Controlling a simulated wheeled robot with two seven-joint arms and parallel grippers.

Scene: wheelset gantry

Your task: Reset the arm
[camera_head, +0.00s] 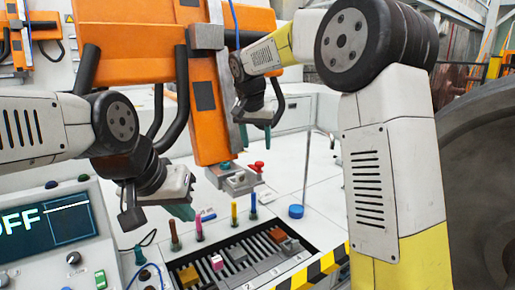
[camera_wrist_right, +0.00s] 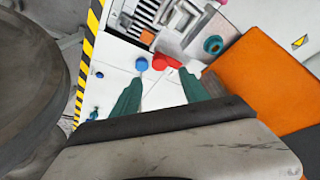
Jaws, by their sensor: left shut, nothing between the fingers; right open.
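My left arm comes in from the left in the head view. Its gripper (camera_head: 181,211) points down and to the right with its teal fingers together and empty, above the white surface beside the control panel. My right arm (camera_head: 390,150) fills the right side of the head view and bends back toward the orange machine. Its gripper (camera_head: 256,132) hangs beside the machine's orange column. In the right wrist view the two teal fingers of the right gripper (camera_wrist_right: 161,90) are spread apart with nothing between them.
The orange machine (camera_head: 213,125) stands close between both grippers. A red knob (camera_head: 258,167) and a blue round button (camera_head: 296,211) are on the white surface. A slotted tray (camera_head: 245,262) with coloured pieces lies in front. A control panel (camera_head: 50,235) is at left, a large dark wheel (camera_head: 480,180) at right.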

